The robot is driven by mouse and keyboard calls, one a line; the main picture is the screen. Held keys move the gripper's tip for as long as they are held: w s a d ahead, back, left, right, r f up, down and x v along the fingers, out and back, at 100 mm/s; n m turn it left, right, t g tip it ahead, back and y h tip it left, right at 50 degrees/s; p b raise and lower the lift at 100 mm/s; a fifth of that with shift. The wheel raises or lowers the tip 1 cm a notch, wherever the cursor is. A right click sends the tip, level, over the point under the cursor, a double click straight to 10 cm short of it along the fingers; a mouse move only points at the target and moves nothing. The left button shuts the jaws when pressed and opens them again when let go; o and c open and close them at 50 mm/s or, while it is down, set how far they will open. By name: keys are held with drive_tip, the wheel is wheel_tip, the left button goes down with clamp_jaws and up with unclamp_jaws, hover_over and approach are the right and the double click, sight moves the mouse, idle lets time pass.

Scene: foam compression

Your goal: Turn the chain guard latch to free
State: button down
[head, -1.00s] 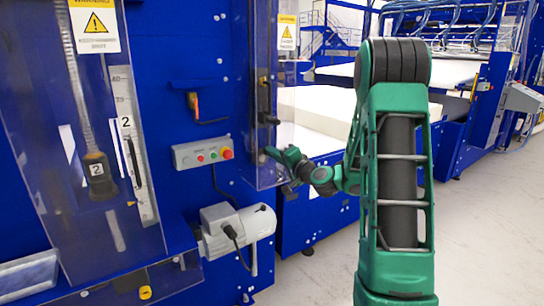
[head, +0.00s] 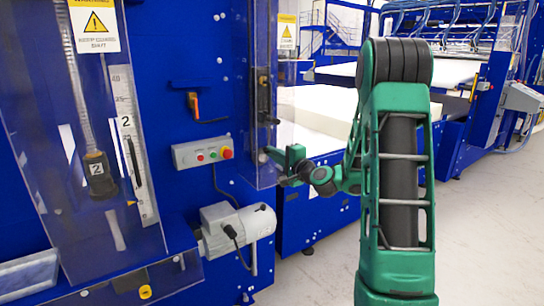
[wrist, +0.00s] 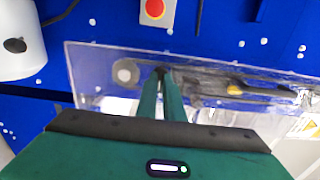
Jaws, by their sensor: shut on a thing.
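The chain guard (head: 262,170) is a clear panel on the side of the blue machine, left of my arm in the head view. It also crosses the wrist view (wrist: 95,70) as a clear sheet. My gripper (head: 268,151) is at its lower part. In the wrist view my two green fingers (wrist: 161,74) come together at a small dark part on the guard, the chain guard latch. The fingers hide most of the latch, so its exact angle cannot be told. A pale round disc (wrist: 125,72) lies just left of the fingertips.
A dark bar with a yellow part (wrist: 240,90) lies right of the fingers, behind the clear sheet. A button box (head: 202,152) and a grey motor (head: 238,230) are on the machine to the left. White foam (head: 325,108) lies behind the guard. Floor at right is clear.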

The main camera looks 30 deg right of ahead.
drive_tip(key=shift+f, duration=0.15)
drive_tip(key=c, duration=1.9)
unclamp_jaws()
drive_tip(key=shift+s, duration=0.15)
drive_tip(key=s, duration=1)
drive_tip(key=shift+s+d, duration=0.2)
